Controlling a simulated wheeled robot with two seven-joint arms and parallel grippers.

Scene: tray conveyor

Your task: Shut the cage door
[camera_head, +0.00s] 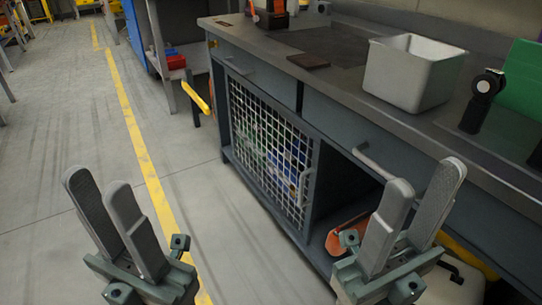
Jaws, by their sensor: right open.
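The cage door (270,140) is a pale wire-mesh panel on the front of the dark grey workbench, left of centre. A small upright handle (303,190) is at its right edge. The door looks nearly flush with the bench front; I cannot tell whether a small gap is left. Blue and white items show behind the mesh. My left gripper (97,182) is open and empty over the floor, well left of the door. My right gripper (427,178) is open and empty, right of the door, in front of the bench drawers and apart from the handle.
The bench top carries a grey metal bin (413,74), a dark flat block (308,61) and a green panel (520,80). A drawer bar handle (375,165) sticks out right of the door. An orange object (346,234) lies in the open bay below. The floor at left is clear.

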